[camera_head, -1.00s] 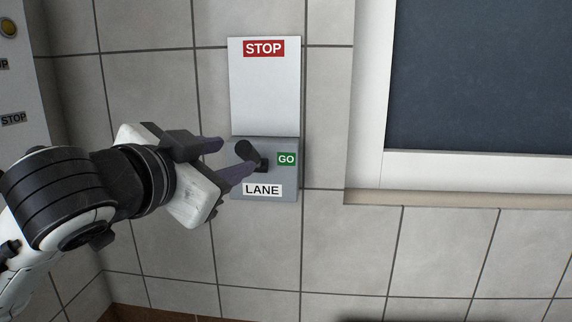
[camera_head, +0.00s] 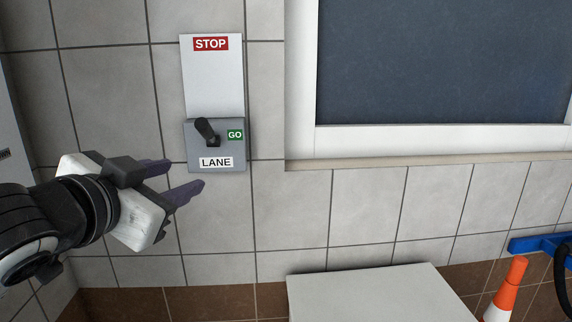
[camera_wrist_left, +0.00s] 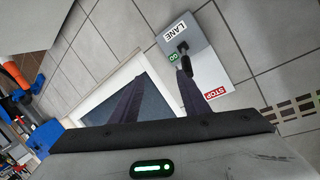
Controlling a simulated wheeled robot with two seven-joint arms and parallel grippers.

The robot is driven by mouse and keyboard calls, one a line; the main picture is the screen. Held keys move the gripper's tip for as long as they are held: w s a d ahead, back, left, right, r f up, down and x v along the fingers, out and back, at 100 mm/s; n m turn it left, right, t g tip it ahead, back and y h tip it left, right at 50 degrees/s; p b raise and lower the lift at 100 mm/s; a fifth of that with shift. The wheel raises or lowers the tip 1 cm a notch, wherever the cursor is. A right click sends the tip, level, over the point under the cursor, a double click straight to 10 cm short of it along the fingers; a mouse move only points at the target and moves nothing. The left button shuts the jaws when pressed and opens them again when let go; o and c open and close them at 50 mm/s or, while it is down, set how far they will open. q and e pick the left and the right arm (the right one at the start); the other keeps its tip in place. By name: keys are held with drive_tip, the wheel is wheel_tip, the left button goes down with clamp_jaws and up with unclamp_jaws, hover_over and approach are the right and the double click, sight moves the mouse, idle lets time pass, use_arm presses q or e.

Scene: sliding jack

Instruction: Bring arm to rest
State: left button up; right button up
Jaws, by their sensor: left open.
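My left gripper (camera_head: 178,180) is open and empty, below and left of the lane switch in the head view. Its two dark purple fingers are apart and stand clear of the switch. The switch is a grey box (camera_head: 193,154) with a black lever (camera_head: 206,131), a LANE label and a green GO label, under a pale panel marked STOP (camera_head: 212,78). The lever leans up and left in the head view. The switch also shows in the left wrist view (camera_wrist_left: 203,62), with one finger partly overlapping it. My right gripper is not in view.
A dark window (camera_head: 440,62) with a white frame is right of the switch. A white box top (camera_head: 380,295) stands below, with an orange and white cone (camera_head: 508,285) and a blue bar (camera_head: 540,244) at the right. A grey cabinet (camera_head: 12,150) is at the left edge.

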use_arm(q)
drive_tip(key=s+d+f+n+g+h+p, duration=0.1)
drive_tip(key=d+f+g, duration=0.1)
drive_tip(key=f, duration=1.2)
drive_tip(key=s+d+f+n+g+p, duration=0.1)
drive_tip(key=d+f+g, duration=0.1)
drive_tip(key=f, duration=1.1)
drive_tip(key=s+a+f+n+g+y+p, duration=0.1)
drive_tip(key=s+a+f+n+g, duration=0.1)
drive_tip(key=s+f, duration=2)
drive_tip(key=shift+a+f+n+g+p, duration=0.3)
drive_tip(key=shift+a+f+n+p, duration=0.05)
drive_tip(key=shift+f+n, duration=0.3)
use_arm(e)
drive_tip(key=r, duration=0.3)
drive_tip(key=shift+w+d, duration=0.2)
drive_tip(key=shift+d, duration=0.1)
use_arm(q)
drive_tip(key=shift+s, duration=0.1)
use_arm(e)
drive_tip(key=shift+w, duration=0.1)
